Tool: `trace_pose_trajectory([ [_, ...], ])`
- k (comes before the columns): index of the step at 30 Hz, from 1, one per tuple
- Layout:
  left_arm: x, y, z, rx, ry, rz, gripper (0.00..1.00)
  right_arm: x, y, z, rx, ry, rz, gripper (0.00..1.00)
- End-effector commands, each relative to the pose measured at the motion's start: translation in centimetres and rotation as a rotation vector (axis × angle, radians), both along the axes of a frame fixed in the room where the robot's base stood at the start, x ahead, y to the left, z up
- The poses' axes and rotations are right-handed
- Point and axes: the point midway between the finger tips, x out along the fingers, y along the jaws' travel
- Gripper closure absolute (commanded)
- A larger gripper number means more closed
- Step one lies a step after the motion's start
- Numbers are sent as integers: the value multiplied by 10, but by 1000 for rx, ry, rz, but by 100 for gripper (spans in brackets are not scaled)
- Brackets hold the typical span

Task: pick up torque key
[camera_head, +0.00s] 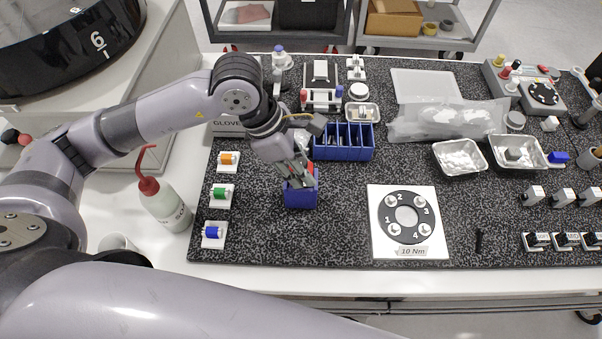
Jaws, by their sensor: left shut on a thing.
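My left gripper (298,176) points down over a small blue holder (300,195) on the speckled black mat, left of the mirror fixture. It is shut on the torque key, which is mostly hidden by the fingers. A bit of red (311,169) shows beside the fingertips, just above the holder. I cannot tell whether the key still sits in the holder. The mirror fixture (407,214) is a white plate with a black ring, screws numbered 1 to 4 and a "10 Nm" label. My right gripper is not in view.
A blue divided bin (344,153) stands close behind the gripper. Orange, green and blue (213,233) parts on white blocks line the left edge. A squeeze bottle (165,203) stands left of the mat. Metal trays (460,172) lie at right. The mat before the holder is clear.

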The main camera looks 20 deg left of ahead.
Motion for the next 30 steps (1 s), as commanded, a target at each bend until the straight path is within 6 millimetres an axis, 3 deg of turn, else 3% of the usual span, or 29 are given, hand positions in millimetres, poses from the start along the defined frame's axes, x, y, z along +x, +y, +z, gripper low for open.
trace_pose_trajectory([
  [10,1,0,3,-1,-4,0,100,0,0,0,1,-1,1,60],
  [16,2,0,18,-2,-6,0,100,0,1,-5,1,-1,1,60],
  [23,2,-1,58,-2,-10,-2,100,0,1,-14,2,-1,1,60],
  [30,2,-1,113,-3,-11,-1,100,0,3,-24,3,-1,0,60],
])
